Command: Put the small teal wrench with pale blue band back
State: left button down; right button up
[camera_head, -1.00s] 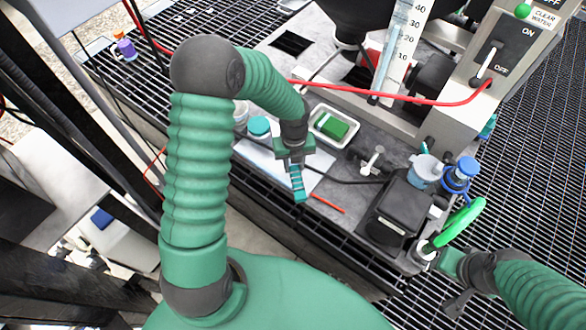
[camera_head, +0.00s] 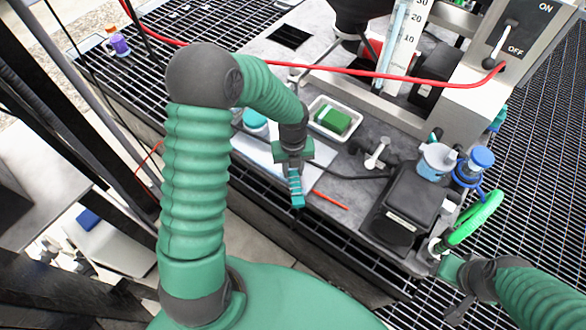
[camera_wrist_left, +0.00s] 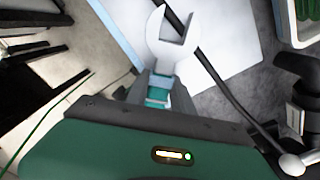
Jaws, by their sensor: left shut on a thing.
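The wrench (camera_wrist_left: 170,48) shows in the left wrist view with a pale grey open-ended head and a teal and pale blue part between my fingertips. My left gripper (camera_wrist_left: 157,88) is shut on it. In the head view my left gripper (camera_head: 295,180) points down above the front edge of the bench, beside a white sheet (camera_head: 257,148). The wrench head is over the sheet in the wrist view; I cannot tell the height. My right gripper (camera_head: 447,268) is at the lower right, close to a bright green hose; its fingers are not clear.
A white tray (camera_head: 353,108) with a green block stands behind my left gripper. A red stick (camera_head: 331,200) lies near the bench edge. A black box (camera_head: 405,210), blue-capped bottle (camera_head: 480,160) and green hose (camera_head: 478,218) are at right. A red hose (camera_head: 400,75) crosses behind.

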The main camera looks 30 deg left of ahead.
pick_arm(q)
jog(key=shift+f, duration=0.5)
jog(key=c, duration=1)
grip_release()
